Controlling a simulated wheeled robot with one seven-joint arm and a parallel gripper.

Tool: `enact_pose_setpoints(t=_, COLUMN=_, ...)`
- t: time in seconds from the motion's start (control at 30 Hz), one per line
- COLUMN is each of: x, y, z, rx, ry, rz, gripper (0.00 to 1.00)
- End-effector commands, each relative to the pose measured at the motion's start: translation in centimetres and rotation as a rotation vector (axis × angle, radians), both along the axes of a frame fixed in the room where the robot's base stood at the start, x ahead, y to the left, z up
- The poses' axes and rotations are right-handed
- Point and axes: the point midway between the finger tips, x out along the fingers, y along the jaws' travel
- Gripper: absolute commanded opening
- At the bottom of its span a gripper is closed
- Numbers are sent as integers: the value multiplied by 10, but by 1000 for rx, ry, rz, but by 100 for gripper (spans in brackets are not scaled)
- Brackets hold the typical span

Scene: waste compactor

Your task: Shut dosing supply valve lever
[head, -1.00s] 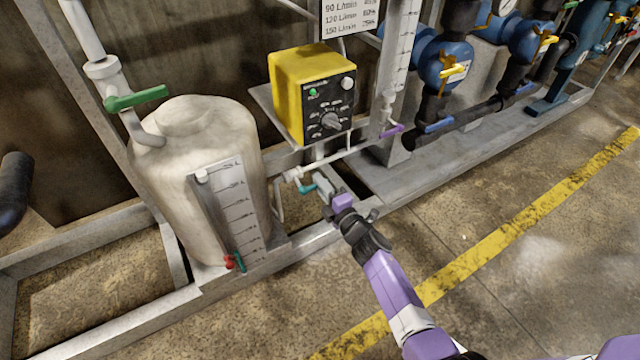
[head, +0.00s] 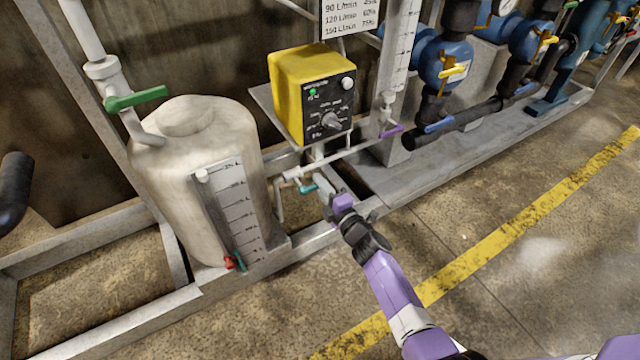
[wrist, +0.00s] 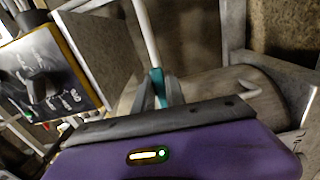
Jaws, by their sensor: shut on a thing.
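A small teal valve lever (head: 308,189) sits on the white pipe fitting (head: 292,174) below the yellow dosing unit (head: 290,85), right of the white tank. My gripper (head: 319,186) reaches it from the lower right. In the wrist view, the teal lever (wrist: 157,84) stands between the two grey fingers of my gripper (wrist: 158,95), which are shut on it. The fingers partly hide the lever, and its exact angle to the pipe is hard to tell.
The white tank (head: 195,150) stands close on the left, with a green lever (head: 136,98) above and a red-and-green valve (head: 235,262) low in front. A purple lever (head: 391,131) is to the right. The grey frame rail (head: 318,238) runs below my gripper. Open floor lies in front.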

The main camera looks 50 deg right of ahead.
Motion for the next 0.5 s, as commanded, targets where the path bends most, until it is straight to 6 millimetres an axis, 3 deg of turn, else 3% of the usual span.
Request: enact_pose_setpoints(t=0.5, x=1, y=5, z=-22, rx=391, ry=-110, rz=0, gripper=0)
